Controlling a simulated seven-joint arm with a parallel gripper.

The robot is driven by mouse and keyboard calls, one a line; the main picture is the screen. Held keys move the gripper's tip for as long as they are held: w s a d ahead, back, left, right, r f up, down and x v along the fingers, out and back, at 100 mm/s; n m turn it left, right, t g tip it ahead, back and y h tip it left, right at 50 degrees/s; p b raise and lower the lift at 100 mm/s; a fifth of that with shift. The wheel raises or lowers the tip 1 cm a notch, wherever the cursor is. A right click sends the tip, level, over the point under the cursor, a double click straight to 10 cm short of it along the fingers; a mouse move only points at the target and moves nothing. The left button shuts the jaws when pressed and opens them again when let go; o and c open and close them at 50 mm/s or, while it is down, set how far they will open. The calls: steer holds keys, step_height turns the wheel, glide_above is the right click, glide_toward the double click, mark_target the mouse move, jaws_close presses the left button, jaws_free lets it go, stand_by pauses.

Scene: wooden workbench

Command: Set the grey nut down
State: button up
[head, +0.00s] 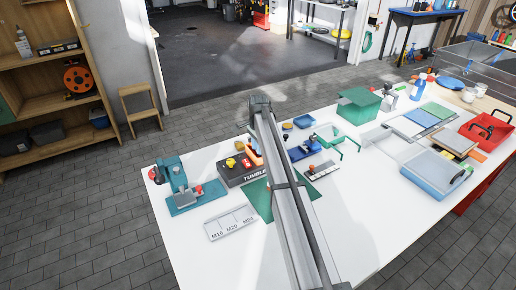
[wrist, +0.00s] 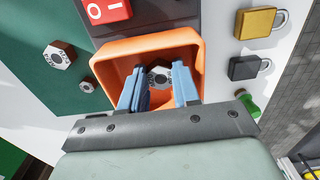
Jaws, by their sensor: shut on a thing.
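In the wrist view my gripper (wrist: 158,82) has its blue fingers shut on a grey nut (wrist: 158,76), a hexagonal one with a dark hole. The fingers and nut are over or inside the mouth of an orange open-topped bin (wrist: 195,50); I cannot tell how far the nut is above its floor. Two other grey nuts, one larger (wrist: 58,55) and one smaller (wrist: 87,85), lie to the left on or beside a green mat (wrist: 30,25). In the head view my arm hides the gripper and the held nut.
A dark machine marked TUMBLE (head: 242,172) with a red switch (wrist: 108,10) adjoins the bin. A yellow padlock (wrist: 257,22) and a black padlock (wrist: 245,68) lie to its right. A white plate marked M16, M20, M24 (head: 232,222) lies at the front left. Bare white bench (head: 225,265) is in front.

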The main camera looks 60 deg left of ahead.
steer(key=shift+f, duration=0.1)
steer(key=o, duration=0.8)
steer(key=shift+c, duration=0.2)
step_height(320, 180, up, 12)
